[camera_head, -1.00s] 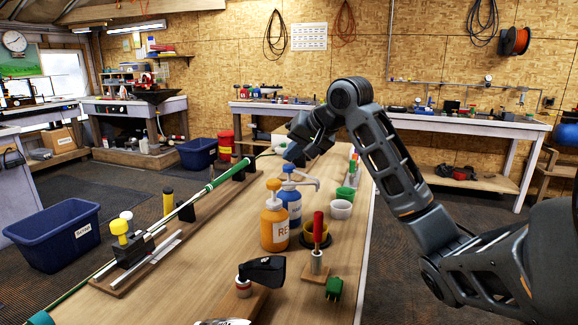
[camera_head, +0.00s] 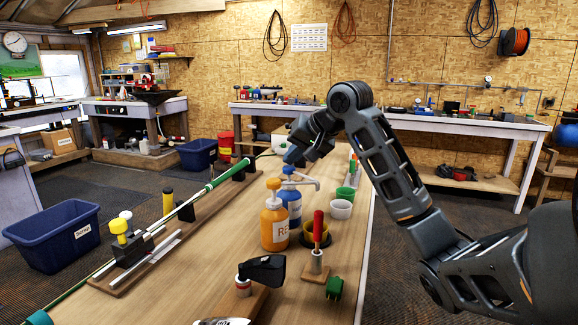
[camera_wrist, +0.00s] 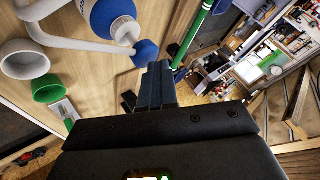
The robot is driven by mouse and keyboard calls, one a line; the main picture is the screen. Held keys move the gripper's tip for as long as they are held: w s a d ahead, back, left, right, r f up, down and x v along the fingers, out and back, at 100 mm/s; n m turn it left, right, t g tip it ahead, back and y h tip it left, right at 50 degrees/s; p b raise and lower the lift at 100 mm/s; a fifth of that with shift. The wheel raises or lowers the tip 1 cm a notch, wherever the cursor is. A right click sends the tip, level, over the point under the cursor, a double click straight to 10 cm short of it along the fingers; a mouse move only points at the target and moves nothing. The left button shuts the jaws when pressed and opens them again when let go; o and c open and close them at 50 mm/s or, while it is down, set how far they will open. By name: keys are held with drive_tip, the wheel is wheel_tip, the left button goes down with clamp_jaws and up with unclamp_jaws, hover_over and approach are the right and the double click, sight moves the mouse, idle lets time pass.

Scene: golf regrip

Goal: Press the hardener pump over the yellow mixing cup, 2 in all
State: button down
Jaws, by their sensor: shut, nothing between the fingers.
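The hardener pump, a blue bottle (camera_head: 291,205) with a pale spout, stands behind the orange bottle in the head view. In the wrist view its body (camera_wrist: 108,14) is at the top, with its blue pump head (camera_wrist: 146,52) near my fingertips. My gripper (camera_head: 291,157) is shut and empty, pointing down at the pump head. Its fingers (camera_wrist: 156,80) look very close to the head; I cannot tell whether they touch. The yellow mixing cup (camera_head: 309,238) sits in a dark base right of the bottles, partly hidden by a red-handled tool. The spout reaches right, toward the cups.
The orange bottle (camera_head: 274,228) stands just in front of the blue one. A white cup (camera_head: 341,209) and a green cup (camera_head: 346,193) stand to the right. The red-handled tool (camera_head: 318,228) stands upright in front. A golf club (camera_head: 207,190) lies in supports on the left.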

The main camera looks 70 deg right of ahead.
drive_tip(key=shift+f, duration=0.55)
drive_tip(key=shift+r, duration=0.2)
idle(0.4)
drive_tip(key=shift+r+p, duration=1.15)
drive_tip(key=shift+r, duration=0.1)
wheel_tip(320, 180, up, 5)
drive_tip(key=p, duration=0.5)
drive_tip(key=shift+w, duration=0.1)
idle(2.0)
